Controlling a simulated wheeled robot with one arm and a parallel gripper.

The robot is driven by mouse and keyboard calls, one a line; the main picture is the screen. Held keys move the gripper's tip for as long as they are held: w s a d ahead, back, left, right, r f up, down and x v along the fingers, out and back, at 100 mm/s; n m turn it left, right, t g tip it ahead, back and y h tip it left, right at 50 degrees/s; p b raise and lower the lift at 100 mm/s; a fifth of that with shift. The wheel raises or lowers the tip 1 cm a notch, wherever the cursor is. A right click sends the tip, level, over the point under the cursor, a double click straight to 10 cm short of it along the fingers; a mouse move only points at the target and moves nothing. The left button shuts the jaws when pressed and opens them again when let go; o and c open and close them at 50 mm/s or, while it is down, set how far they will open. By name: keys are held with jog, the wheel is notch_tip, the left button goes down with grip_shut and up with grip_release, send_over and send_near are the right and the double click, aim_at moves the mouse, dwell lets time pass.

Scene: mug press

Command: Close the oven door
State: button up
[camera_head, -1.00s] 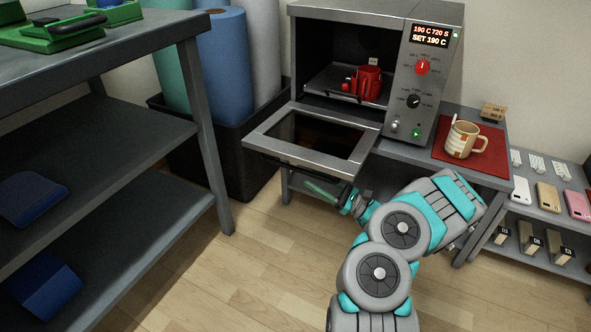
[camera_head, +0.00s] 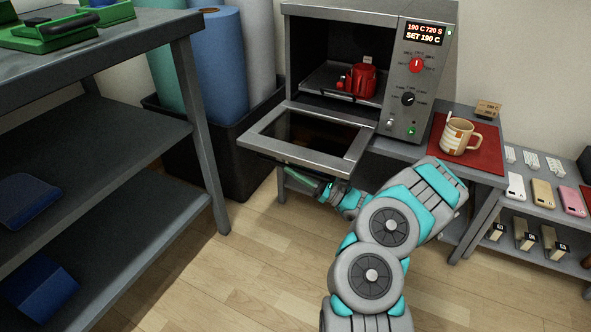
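The oven (camera_head: 345,12) stands on a grey table with its door (camera_head: 360,148) folded down and open, sticking out toward me. The door has a metal frame and a dark window. Inside the oven sits a red mug-shaped press (camera_head: 361,80) on a rack. The panel shows lit red digits and two knobs. My gripper (camera_head: 300,178) is low, just under the front edge of the door, with a greenish finger part pointing left. Its finger gap cannot be made out, and whether it touches the door is unclear.
A striped mug (camera_head: 458,136) stands on a red mat (camera_head: 487,158) right of the oven. A shelf with phones (camera_head: 543,192) is at the far right. A grey rack (camera_head: 110,150) and a black bin (camera_head: 245,165) of rolls stand left. The wooden floor is clear.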

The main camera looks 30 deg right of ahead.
grip_shut()
dwell(1.0)
